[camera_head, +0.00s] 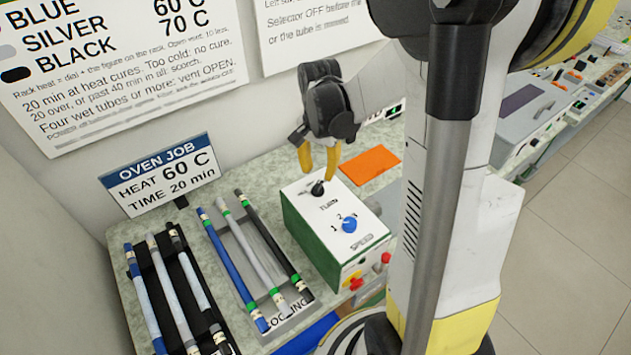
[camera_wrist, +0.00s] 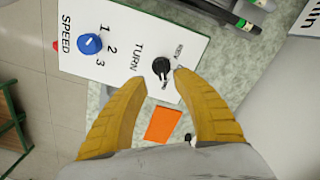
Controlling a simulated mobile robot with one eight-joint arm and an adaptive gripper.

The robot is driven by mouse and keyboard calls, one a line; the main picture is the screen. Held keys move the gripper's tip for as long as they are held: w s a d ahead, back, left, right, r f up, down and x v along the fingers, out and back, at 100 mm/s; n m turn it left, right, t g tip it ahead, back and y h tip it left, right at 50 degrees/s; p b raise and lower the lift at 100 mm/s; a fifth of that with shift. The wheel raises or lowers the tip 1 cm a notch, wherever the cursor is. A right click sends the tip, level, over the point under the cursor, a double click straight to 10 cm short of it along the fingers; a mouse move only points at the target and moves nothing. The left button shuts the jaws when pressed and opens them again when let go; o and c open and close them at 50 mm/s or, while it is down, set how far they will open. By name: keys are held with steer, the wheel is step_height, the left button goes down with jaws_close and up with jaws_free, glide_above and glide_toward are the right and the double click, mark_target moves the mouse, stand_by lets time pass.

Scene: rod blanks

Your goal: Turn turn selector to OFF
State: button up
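The turn selector is a small black knob (camera_head: 317,188) on the white top of a control box (camera_head: 303,216), near the word TURN. It also shows in the wrist view as a black knob (camera_wrist: 161,67). A light mark on it faces the lower of two small labels there; I cannot read them surely. My gripper (camera_head: 317,175) has yellow fingers and is open, pointing down just above the selector. In the wrist view my gripper (camera_wrist: 160,76) has its fingertips on either side of the knob, apart from each other. Whether they touch it is unclear.
A blue speed knob (camera_head: 349,225) with numbers 1, 2, 3 sits beside the selector. Red and yellow parts (camera_head: 353,283) are on the box's front. An orange sheet (camera_head: 369,165) lies behind. A rack of rods (camera_head: 243,250) stands to the left.

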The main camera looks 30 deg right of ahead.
mark_target(318, 184)
step_height(318, 184, down, 6)
steer(key=shift+w+f+b, duration=0.1)
steer(key=shift+w+b, duration=0.05)
steer(key=shift+b, duration=0.45)
jaws_close()
